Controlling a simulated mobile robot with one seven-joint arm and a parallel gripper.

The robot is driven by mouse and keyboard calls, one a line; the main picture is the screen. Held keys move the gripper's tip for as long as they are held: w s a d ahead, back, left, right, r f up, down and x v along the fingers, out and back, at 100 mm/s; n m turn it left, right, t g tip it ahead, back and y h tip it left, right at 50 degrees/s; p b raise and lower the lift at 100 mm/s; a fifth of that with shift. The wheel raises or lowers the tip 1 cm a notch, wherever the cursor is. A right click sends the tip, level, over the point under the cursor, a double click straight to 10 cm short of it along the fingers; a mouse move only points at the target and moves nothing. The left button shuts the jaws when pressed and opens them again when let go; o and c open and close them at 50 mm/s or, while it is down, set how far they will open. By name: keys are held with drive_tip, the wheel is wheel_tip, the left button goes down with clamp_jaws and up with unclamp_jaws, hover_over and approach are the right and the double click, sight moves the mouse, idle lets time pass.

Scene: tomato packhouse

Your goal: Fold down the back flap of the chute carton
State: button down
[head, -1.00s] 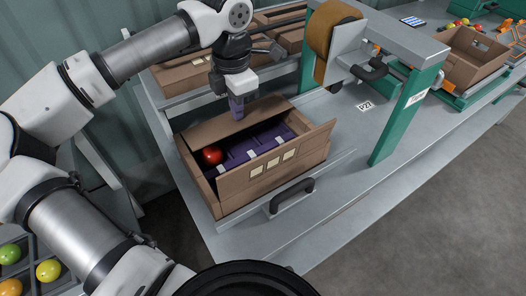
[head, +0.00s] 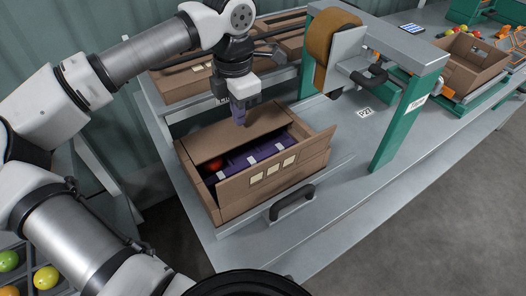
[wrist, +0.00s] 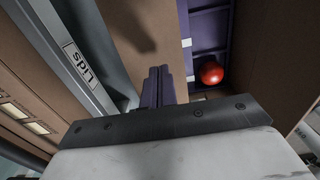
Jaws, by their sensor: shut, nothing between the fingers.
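The brown chute carton (head: 240,201) stands on the grey bench in the head view. Its back flap (head: 215,143) slopes inward over the rear of the opening, partly down. The front flap (head: 262,174), with pale labels, stands tilted up. Between them show a purple divided insert (head: 254,152) and a red tomato (head: 215,164), partly hidden under the back flap. My gripper (head: 240,121) is shut and empty, its purple fingertips at the top of the back flap; they look in contact with it. The wrist view also shows the shut fingers (wrist: 157,86), the back flap (wrist: 130,35) and the tomato (wrist: 211,73).
A green and grey frame with a brown tape roll (head: 330,45) stands right of the carton. A black handle (head: 292,199) lies in front.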

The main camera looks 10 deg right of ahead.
wheel_tip(320, 180, up, 6)
drive_tip(key=p, duration=0.2)
drive_tip(key=shift+f+p, duration=0.2)
drive_tip(key=shift+p, duration=0.2)
drive_tip(key=shift+f, duration=0.1)
